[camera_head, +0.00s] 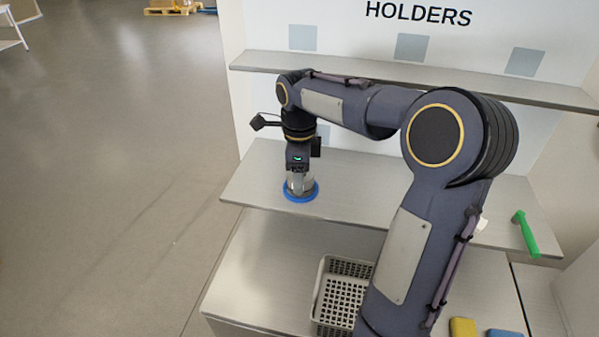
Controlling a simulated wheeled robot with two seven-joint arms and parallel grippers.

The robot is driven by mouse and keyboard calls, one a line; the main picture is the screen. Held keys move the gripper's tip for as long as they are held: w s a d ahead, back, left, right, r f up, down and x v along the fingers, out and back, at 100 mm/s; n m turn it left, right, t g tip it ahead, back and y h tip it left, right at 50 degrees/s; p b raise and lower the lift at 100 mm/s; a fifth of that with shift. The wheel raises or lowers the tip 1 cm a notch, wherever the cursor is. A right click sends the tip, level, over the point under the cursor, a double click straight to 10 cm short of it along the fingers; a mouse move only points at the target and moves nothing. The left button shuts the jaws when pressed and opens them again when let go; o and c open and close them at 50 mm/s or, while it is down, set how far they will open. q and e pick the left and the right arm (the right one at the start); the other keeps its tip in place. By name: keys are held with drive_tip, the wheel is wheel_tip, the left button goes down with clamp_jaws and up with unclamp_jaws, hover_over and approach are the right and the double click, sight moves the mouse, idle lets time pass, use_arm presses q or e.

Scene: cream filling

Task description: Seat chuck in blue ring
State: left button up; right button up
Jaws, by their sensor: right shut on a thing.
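The blue ring (301,197) lies on the middle metal shelf near its left front corner. The chuck (299,186), a silver-grey cylinder, stands upright within the ring's outline. I cannot tell whether it rests fully down in the ring. My right gripper (299,174) points straight down over the ring and is shut on the chuck's upper part. The gripper hides the top of the chuck. My left gripper is not in view.
A light grey basket (324,284) stands on the lower surface. A green handle (526,234) lies at the shelf's right. Yellow (463,327) and blue (505,333) items show at the bottom right. An upper shelf (262,62) runs behind my arm. Open floor lies left.

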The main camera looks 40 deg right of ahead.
drive_tip(key=shift+f+b, duration=0.3)
drive_tip(key=shift+f, duration=0.3)
idle(0.7)
drive_tip(key=shift+f, duration=0.2)
idle(0.3)
